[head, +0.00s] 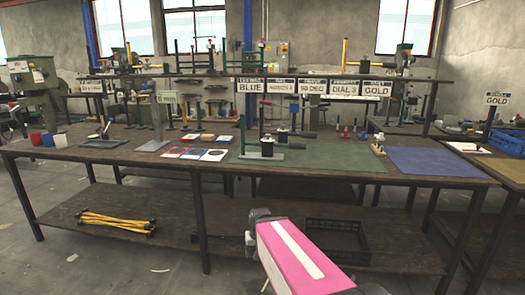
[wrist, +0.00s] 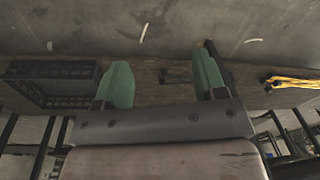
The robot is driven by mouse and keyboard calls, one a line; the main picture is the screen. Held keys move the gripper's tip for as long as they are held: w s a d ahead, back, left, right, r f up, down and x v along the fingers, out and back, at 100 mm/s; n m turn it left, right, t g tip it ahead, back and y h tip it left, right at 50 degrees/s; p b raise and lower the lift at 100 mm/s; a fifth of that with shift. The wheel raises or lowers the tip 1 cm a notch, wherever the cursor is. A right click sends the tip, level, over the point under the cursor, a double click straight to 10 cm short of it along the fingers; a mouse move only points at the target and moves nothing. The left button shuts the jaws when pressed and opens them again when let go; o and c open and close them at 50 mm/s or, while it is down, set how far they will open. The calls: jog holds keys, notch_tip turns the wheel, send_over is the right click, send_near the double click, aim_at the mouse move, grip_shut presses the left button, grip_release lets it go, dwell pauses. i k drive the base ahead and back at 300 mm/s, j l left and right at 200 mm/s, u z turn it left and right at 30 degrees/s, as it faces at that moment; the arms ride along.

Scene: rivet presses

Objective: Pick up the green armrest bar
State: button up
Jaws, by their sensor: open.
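My gripper (wrist: 162,62) shows in the wrist view with two green fingers spread wide apart and nothing between them. The fingers are above the floor and lower shelf in that view, clear of anything I can make out. In the head view my pink arm reaches in at the bottom, in front of the table. A green frame (head: 243,136) with an upright and a horizontal arm stands on the tabletop around a black cylinder (head: 267,147). I cannot tell whether any part of it is the armrest bar, and no separate green bar is clear.
The long workbench (head: 115,154) holds red, white and blue cards, a green mat (head: 340,160) and a blue mat (head: 435,162). Yellow bars (head: 115,221) and a black crate (head: 335,238) lie on its lower shelf (head: 65,217). A raised shelf with signs runs behind.

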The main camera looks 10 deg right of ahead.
aim_at(267, 154)
jog(key=l+u, duration=0.1)
jog(key=l, duration=0.35)
jog(key=k+l+u, duration=0.1)
jog(key=l, duration=0.35)
jog(key=k+l+u, duration=0.15)
jog(key=l, duration=0.35)
jog(key=l+u, duration=0.1)
jog(key=l, duration=0.35)
jog(key=k, duration=0.05)
